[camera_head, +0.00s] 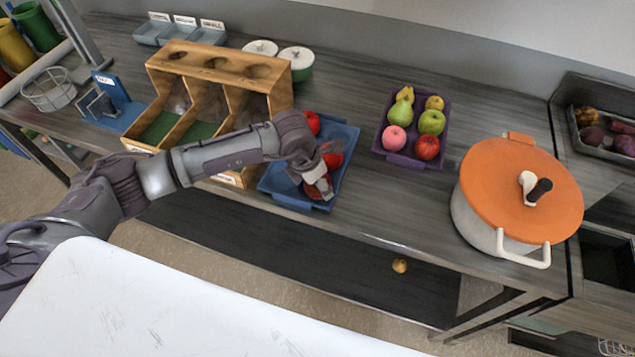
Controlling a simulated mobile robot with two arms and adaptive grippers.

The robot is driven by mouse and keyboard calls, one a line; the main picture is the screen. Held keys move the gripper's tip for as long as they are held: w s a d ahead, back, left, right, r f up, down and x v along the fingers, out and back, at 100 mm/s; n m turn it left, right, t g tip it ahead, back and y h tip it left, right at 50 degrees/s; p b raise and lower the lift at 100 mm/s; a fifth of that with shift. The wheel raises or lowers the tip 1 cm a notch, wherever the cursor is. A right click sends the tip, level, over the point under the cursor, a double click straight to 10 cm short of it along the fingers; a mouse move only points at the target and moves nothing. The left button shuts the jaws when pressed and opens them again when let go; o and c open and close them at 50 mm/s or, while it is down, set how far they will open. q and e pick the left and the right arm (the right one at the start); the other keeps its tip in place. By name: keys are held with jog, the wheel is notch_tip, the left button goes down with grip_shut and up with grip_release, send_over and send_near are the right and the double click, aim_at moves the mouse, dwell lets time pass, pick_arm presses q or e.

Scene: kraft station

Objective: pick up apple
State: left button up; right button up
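A blue tray (344,140) on the counter holds red round fruits that look like apples. One red fruit (313,122) lies at its back left, and another (333,159) is partly hidden by my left gripper. My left gripper (321,190) reaches over the tray's front part, pointing down; reddish patches show at its fingers. Whether it is open or shut on something is unclear. A purple tray (446,118) to the right holds a red apple (426,147), a green apple (432,122), a pink fruit (394,138) and yellowish fruits. My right gripper is not in view.
A wooden divided box (215,60) stands left of the blue tray, under my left arm. A large pot with an orange lid (500,185) stands at the right. A small yellowish fruit (399,266) lies below the counter. Bare counter lies between purple tray and pot.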

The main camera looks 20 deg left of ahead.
pick_arm(q)
jog(key=shift+r, duration=0.2)
jog(key=shift+w+r+b, duration=0.1)
jog(key=shift+r+b, duration=0.15)
jog(key=shift+b, duration=0.05)
jog(key=r+b, duration=0.1)
jog(key=d+r+b, duration=0.1)
jog(key=r, duration=0.1)
jog(key=shift+d+r, duration=0.15)
jog(key=shift+r, duration=0.15)
jog(key=w+d+r+b, duration=0.1)
jog(key=d+r+b, duration=0.3)
jog(key=d, duration=0.6)
notch_tip(320, 180, up, 3)
jog(key=shift+d+f, duration=0.2)
